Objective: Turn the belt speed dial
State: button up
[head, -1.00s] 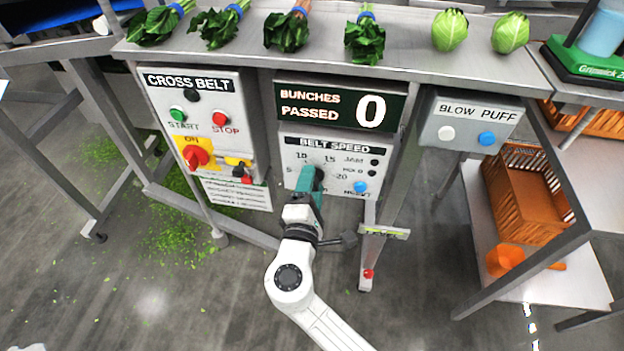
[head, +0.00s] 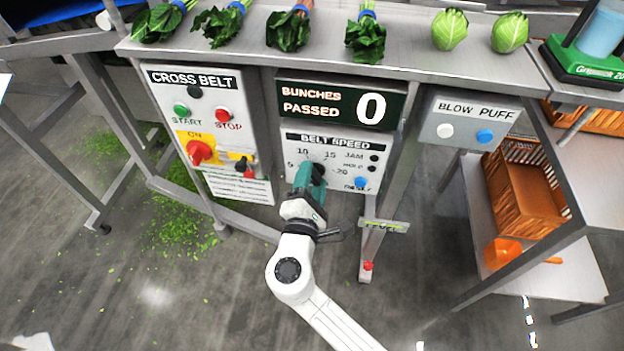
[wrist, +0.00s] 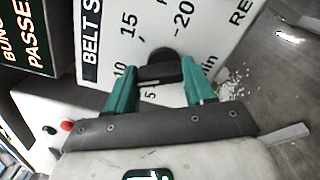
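The belt speed dial (wrist: 160,70) is a black knob with a raised bar on the white BELT SPEED panel (head: 300,152), with numbers printed around it. In the wrist view my gripper (wrist: 160,72) has its green fingers wide apart, one on each side of the dial. The bar spans between the fingertips with no clear gap at either end; whether they press on it, I cannot tell. In the head view my gripper (head: 311,180) is at the panel and partly hides the dial (head: 319,171). The dial's pointer and exact setting are not readable.
A blue button (head: 360,182) and two small dark knobs (head: 373,163) are just right of the dial. The CROSS BELT panel (head: 205,100) is to the left, the BLOW PUFF box (head: 468,125) to the right. The BUNCHES PASSED display (head: 330,104) above reads 0.

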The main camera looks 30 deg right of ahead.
jog(key=o, duration=0.4)
jog(key=shift+o, duration=0.2)
jog(key=v, duration=1.1)
jog(key=shift+w, duration=0.1)
jog(key=s+d+f+m+g+y+p, duration=0.1)
jog(key=s+d+f+m+g+p, duration=0.1)
jog(key=s+d+m+g, duration=0.5)
jog(key=s+d+f+m+g+y+p, duration=0.1)
jog(key=s+d+f+m+g+p, duration=0.2)
jog(key=d, duration=0.7)
jog(key=s+a+m+g+y+p, duration=0.1)
jog(key=s+a+m+g+y, duration=0.1)
jog(key=s+m+y, duration=0.5)
jog(key=s+g+y, duration=0.1)
jog(key=s, duration=0.3)
jog(key=shift+s+a+g+p, duration=0.15)
jog(key=shift+s+g+p, duration=0.15)
jog(key=shift+p, duration=0.1)
